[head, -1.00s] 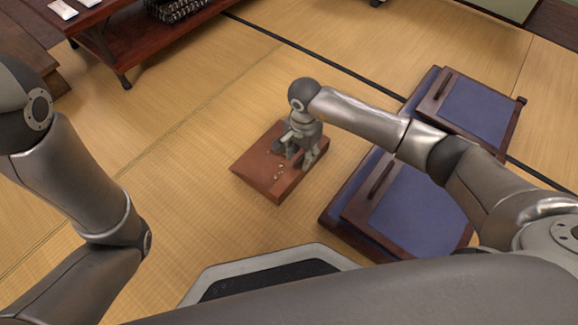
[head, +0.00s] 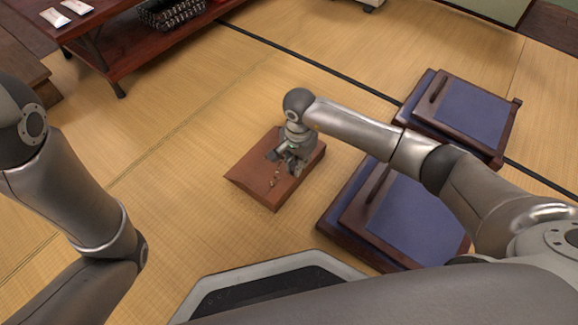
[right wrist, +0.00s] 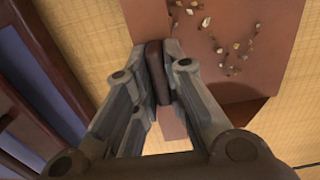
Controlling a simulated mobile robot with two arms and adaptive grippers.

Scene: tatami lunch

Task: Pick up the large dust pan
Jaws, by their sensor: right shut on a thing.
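The large dust pan (head: 250,172) is a red-brown, flat pan on the tatami floor, in the middle of the head view. Small pale crumbs (head: 274,178) lie on it, and they also show in the right wrist view (right wrist: 232,48). My right gripper (head: 286,164) is over the pan. In the right wrist view its fingers are shut on the pan's dark brown handle (right wrist: 157,72), one on each side; the pan's surface (right wrist: 225,75) lies beyond them. I cannot tell whether the pan is clear of the floor. My left arm shows at the left, but its gripper is out of view.
Two legless seats with blue cushions, a near one (head: 415,215) and a far one (head: 475,110), stand right of the pan, under my right arm. A low wooden table (head: 150,55) stands at the upper left. The tatami (head: 160,215) left of the pan is clear.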

